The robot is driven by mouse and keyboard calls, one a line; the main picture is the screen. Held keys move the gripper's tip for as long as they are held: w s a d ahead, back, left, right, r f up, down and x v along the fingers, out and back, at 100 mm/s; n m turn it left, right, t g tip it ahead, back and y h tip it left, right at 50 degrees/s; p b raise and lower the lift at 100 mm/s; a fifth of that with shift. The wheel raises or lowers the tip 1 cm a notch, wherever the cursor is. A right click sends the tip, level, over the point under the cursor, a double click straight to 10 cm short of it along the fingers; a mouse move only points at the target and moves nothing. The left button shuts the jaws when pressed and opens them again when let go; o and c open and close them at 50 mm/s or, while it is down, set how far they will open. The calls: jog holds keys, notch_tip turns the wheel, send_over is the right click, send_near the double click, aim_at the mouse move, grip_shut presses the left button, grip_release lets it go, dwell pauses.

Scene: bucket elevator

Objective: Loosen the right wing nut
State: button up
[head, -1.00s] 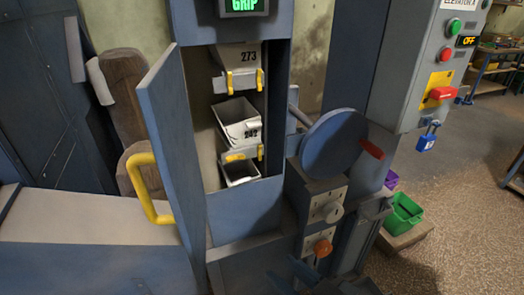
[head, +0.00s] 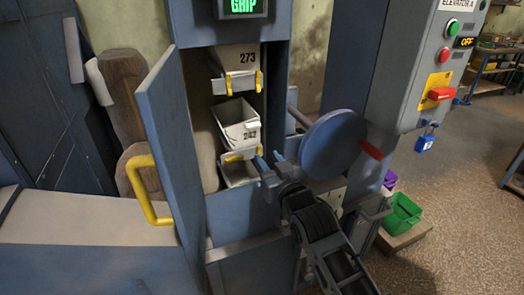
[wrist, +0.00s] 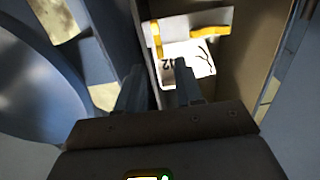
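Inside the open cabinet, a white bucket marked 242 (head: 237,125) sits tilted in the head view, with a yellow fitting (head: 238,155) below it. It also shows beyond my fingers in the wrist view (wrist: 200,68), with a yellow fitting at left (wrist: 157,40) and another at right (wrist: 210,32). My gripper (head: 268,160) is open and empty, at the right edge of the cabinet opening beside the lower bucket. In the wrist view its two fingers (wrist: 158,85) are apart. My gripper partly hides the lower fittings.
A bucket marked 273 (head: 238,62) with yellow fittings hangs above. The blue door (head: 170,130) with a yellow handle (head: 145,190) stands open at left. A round blue wheel (head: 333,145) with a red handle stands close right of my gripper. A display (head: 242,8) reads GRIP.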

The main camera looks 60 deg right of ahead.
aim_at(260, 148)
jog(key=shift+p+x, duration=0.3)
jog(key=shift+x, duration=2.05)
grip_shut()
